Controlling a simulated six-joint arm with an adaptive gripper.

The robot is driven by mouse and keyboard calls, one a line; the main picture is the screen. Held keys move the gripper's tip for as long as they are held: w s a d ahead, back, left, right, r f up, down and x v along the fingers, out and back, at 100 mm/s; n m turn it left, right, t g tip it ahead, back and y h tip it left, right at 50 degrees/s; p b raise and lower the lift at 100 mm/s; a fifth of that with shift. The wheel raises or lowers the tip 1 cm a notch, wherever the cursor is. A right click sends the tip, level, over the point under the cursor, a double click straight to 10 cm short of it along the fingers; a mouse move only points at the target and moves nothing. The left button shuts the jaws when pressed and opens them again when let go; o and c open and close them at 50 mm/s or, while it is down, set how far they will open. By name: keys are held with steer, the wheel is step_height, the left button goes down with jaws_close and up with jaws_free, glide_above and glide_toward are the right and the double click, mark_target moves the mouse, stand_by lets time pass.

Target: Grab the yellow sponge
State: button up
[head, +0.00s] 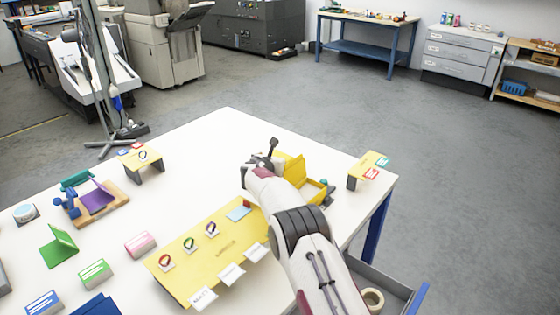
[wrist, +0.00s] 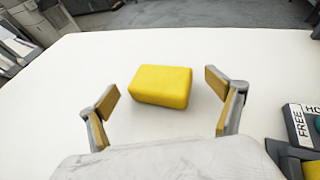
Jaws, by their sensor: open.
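The yellow sponge (wrist: 160,86) lies flat on the white table in the wrist view, a rounded block ahead of my gripper (wrist: 162,100). The two fingers with yellow-brown pads are spread wide, one on each side of the sponge's line, with gaps to both sides. Nothing is held. In the head view my gripper (head: 262,157) is over the far part of the white table (head: 215,140); I cannot make out the sponge there, and my gripper and arm may hide it.
A yellow open case (head: 292,168) stands right beside my arm. A small yellow stand (head: 366,168) with cards is near the right table edge. A yellow display board (head: 215,250) with several rings lies left of my arm.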

steer(key=c, duration=0.9)
steer(key=shift+r, duration=5.05)
steer(key=shift+a, duration=0.1)
